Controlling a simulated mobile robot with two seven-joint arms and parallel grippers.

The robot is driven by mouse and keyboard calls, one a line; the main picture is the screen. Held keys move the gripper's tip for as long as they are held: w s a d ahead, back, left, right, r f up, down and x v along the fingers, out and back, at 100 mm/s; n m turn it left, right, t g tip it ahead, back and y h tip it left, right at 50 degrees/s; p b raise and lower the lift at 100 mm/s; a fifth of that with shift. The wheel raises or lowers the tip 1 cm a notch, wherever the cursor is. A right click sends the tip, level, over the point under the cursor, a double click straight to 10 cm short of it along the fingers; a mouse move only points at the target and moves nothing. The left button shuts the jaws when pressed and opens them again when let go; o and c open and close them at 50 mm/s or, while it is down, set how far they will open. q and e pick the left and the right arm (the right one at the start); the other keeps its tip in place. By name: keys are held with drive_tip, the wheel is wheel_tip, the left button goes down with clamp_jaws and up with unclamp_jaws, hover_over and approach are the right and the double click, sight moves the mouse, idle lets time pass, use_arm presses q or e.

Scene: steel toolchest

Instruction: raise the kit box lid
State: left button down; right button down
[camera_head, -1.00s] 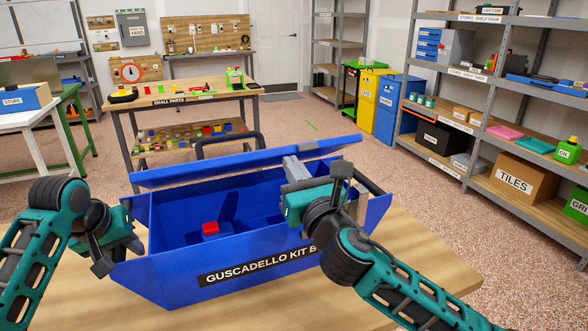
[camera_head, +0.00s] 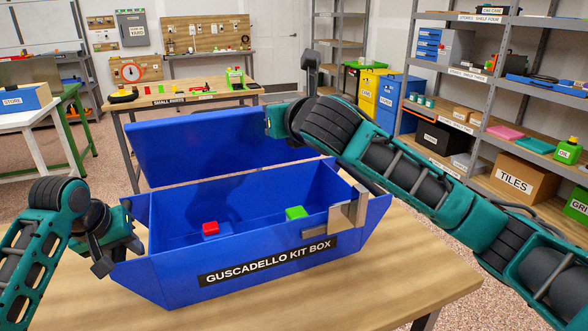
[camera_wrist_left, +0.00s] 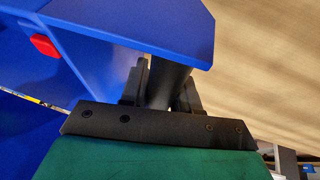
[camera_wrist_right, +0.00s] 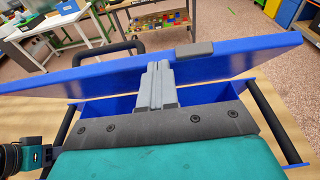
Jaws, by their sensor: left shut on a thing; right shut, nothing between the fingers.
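The blue kit box (camera_head: 190,277) stands on the wooden table, labelled "GUSCADELLO KIT BOX". Its blue lid (camera_head: 195,150) stands steeply raised along the far side, and the inside is open to view. My left gripper (camera_wrist_left: 160,88) is shut on a dark bar, apparently the handle at the box's left end; in the head view the arm hides that grip. My right gripper is at the lid's upper right; in the right wrist view its shut, empty grey fingers (camera_wrist_right: 158,80) meet the lid (camera_wrist_right: 235,60). A dark grey tab (camera_wrist_right: 194,48) sits on the lid's edge.
Inside the box are a red block (camera_head: 210,227) and a green block (camera_head: 296,212). The table (camera_head: 410,262) is clear to the right. Steel shelves (camera_head: 470,130) stand farther right.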

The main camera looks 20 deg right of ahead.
drive_tip(key=w+r, duration=0.1)
drive_tip(key=w, duration=0.1)
drive_tip(key=w+r, duration=0.1)
drive_tip(key=w, duration=0.2)
drive_tip(key=w+r, duration=0.2)
drive_tip(key=shift+w+a, duration=0.2)
drive_tip(key=shift+w, duration=0.15)
drive_tip(key=w+r, duration=0.1)
drive_tip(key=w, duration=0.8)
drive_tip(key=shift+w+a, duration=0.15)
drive_tip(key=shift+w, duration=0.05)
